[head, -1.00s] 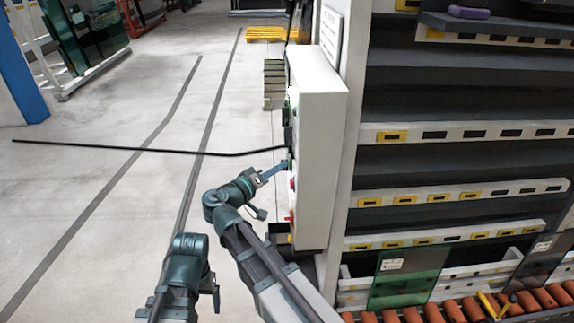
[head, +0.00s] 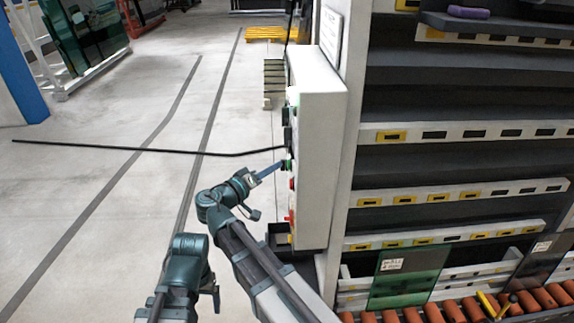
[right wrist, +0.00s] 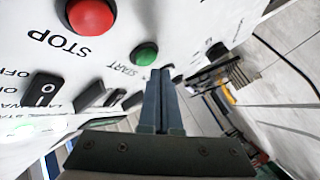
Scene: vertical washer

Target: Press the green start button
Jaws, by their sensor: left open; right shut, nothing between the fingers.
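The green start button (right wrist: 145,54) is on the white control panel (right wrist: 180,25), beside the printed word START, in the right wrist view. In the head view the panel box (head: 322,150) is seen nearly edge-on, and the green button (head: 288,165) shows on its left face. My right gripper (right wrist: 161,72) is shut and empty, its blue fingertips close to the green button and slightly to its right in the wrist view; I cannot tell whether they touch the panel. It also shows in the head view (head: 280,164). My left gripper (head: 215,290) is open and low, away from the panel.
A red STOP button (right wrist: 91,14) and a black rocker switch (right wrist: 45,90) are on the same panel. A thin black bar (head: 150,149) extends left from the panel. A shelving rack (head: 450,130) stands right of it. The floor at left is mostly clear.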

